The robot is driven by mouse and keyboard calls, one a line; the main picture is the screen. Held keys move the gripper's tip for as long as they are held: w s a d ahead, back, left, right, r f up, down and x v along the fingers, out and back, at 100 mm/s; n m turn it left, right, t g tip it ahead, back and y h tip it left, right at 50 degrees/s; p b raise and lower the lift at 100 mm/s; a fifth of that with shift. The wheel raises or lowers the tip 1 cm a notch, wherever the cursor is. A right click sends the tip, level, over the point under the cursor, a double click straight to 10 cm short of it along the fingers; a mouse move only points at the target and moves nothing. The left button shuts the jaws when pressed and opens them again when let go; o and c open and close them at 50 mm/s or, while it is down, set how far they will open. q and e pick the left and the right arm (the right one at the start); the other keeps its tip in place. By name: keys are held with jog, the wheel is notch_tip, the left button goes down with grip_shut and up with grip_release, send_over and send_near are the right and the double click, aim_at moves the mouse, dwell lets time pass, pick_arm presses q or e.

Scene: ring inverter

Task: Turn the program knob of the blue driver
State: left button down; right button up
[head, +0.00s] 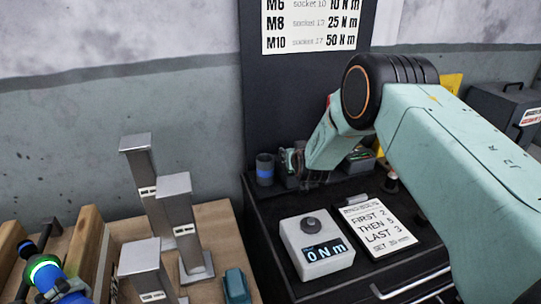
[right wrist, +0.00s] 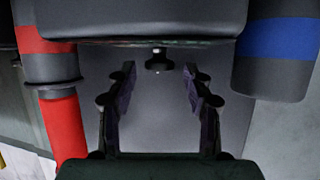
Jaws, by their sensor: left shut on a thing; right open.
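The blue driver (head: 72,297) shows at the lower left of the head view, cut by the picture edge, with a glowing green ring and a dark nose. My left gripper (head: 60,286) is shut on it, low in that corner; its fingers are hard to make out. The program knob cannot be made out. My right gripper (head: 303,178) is at the back of the black cart, partly hidden by its own arm. In the right wrist view it is open (right wrist: 160,85), with a small black round part ahead between the fingers and nothing held.
A grey tester (head: 318,262) reading 0 Nm and a note card (head: 374,226) lie on the cart. A blue-banded cylinder (head: 264,170) stands behind; a red-banded one (right wrist: 60,115) is left in the wrist view. Metal posts (head: 180,220) stand on the wooden bench.

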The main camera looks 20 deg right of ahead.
jog(key=v, duration=1.1)
jog(key=shift+s+r, duration=0.15)
jog(key=shift+r, duration=0.05)
